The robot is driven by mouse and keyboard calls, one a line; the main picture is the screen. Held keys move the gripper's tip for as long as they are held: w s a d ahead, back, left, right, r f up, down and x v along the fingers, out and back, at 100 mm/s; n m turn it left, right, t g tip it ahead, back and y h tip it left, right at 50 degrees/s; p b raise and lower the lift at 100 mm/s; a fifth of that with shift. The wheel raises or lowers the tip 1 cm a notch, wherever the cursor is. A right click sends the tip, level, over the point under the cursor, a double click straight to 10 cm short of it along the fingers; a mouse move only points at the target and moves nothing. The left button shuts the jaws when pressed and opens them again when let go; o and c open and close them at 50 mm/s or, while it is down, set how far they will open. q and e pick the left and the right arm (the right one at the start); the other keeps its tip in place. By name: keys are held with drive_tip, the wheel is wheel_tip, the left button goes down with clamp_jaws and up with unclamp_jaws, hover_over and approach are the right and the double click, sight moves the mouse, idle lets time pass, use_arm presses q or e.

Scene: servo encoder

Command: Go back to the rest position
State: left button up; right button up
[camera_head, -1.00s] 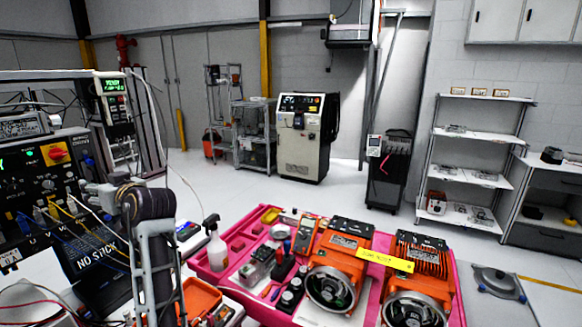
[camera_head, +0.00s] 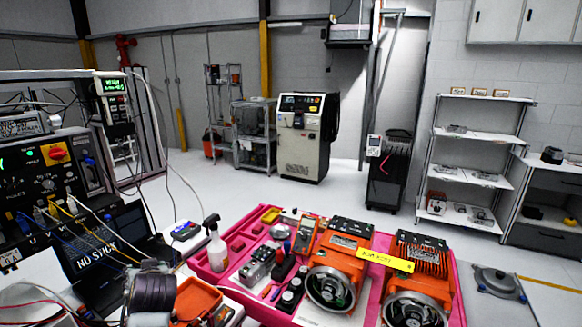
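My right arm and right gripper are not in view.
A control panel (camera_head: 50,165) with loose cables rises at the left. A grey machine (camera_head: 303,140), a dark cart (camera_head: 390,170) and shelves (camera_head: 478,135) stand farther back. The floor between is clear.

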use_arm(q)
drive_tip(key=s+d+f+m+g+h, duration=0.35)
drive_tip(key=s+d+f, duration=0.45)
drive_tip(key=s+f, duration=0.3)
drive_tip(key=s+d+f+m+g+h, duration=0.25)
drive_tip(key=s+d+f+h, duration=0.25)
drive_tip(key=s+d+f, duration=0.45)
drive_tip(key=s+a+f+g, duration=0.1)
drive_tip(key=s+f, duration=0.2)
drive_tip(key=f, duration=1.3)
drive_tip(key=s+a+f, duration=0.1)
drive_tip(key=s+f, duration=0.1)
drive_tip(key=f, duration=1.5)
drive_tip(key=s+a+f, duration=0.2)
drive_tip(key=s+f, duration=0.8)
drive_tip(key=s, duration=0.1)
drive_tip(key=s+a+f+m+g, duration=0.1)
drive_tip(key=s+f, duration=0.9)
drive_tip(key=s, duration=0.1)
drive_tip(key=shift+s+a, duration=0.3)
drive_tip(key=shift+a, duration=0.05)
drive_tip(key=shift+s+y, duration=0.1)
drive_tip(key=shift+y, duration=0.15)
